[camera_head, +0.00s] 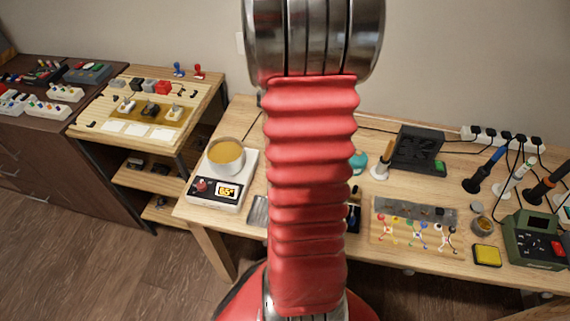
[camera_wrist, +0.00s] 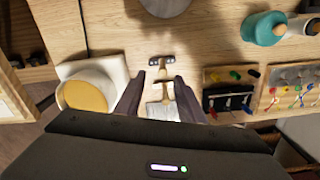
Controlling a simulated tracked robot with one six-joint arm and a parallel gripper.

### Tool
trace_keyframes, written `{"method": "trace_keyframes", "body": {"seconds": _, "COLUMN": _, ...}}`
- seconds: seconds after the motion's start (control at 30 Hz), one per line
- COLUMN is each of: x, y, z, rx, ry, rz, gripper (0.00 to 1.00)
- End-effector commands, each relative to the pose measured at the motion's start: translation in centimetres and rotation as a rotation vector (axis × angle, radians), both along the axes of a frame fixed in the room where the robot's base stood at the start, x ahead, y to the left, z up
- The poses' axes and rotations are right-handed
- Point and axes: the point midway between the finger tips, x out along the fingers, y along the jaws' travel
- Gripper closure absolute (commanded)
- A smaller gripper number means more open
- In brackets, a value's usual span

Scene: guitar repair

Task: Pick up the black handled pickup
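In the wrist view a small black bar with light spots (camera_wrist: 161,62) lies on the wooden bench, with a short tan piece below it. I cannot tell for sure that it is the black handled pickup. My gripper (camera_wrist: 159,80) is open above the bench, its dark fingers apart on either side of the tan piece. The bar is just beyond the fingertips. A pale silvery plate (camera_wrist: 157,111) shows between the fingers. In the head view my red arm hides this spot. A black-topped piece (camera_head: 150,108) stands among white-topped ones on the left bench's board.
A white scale (camera_wrist: 112,70) with an amber-filled pot (camera_wrist: 86,94) stands close left of my gripper. A black tray with coloured parts (camera_wrist: 228,100) and a wiring board (camera_head: 414,230) lie to the right. A teal container (camera_wrist: 264,29) stands farther back. Bare wood surrounds the bar.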

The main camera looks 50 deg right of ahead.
Motion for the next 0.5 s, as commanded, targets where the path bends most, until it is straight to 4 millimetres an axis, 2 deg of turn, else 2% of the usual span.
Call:
{"method": "trace_keyframes", "body": {"seconds": 0.1, "x": -0.1, "y": 0.1, "z": -2.0, "rx": 0.003, "ry": 0.002, "rz": 0.000, "gripper": 0.65}}
{"method": "trace_keyframes", "body": {"seconds": 0.3, "x": -0.1, "y": 0.0, "z": -4.6, "rx": 0.002, "ry": 0.001, "rz": 0.000, "gripper": 0.65}}
{"method": "trace_keyframes", "body": {"seconds": 0.5, "x": 0.0, "y": 0.0, "z": -5.1, "rx": 0.000, "ry": 0.000, "rz": -0.001, "gripper": 0.65}}
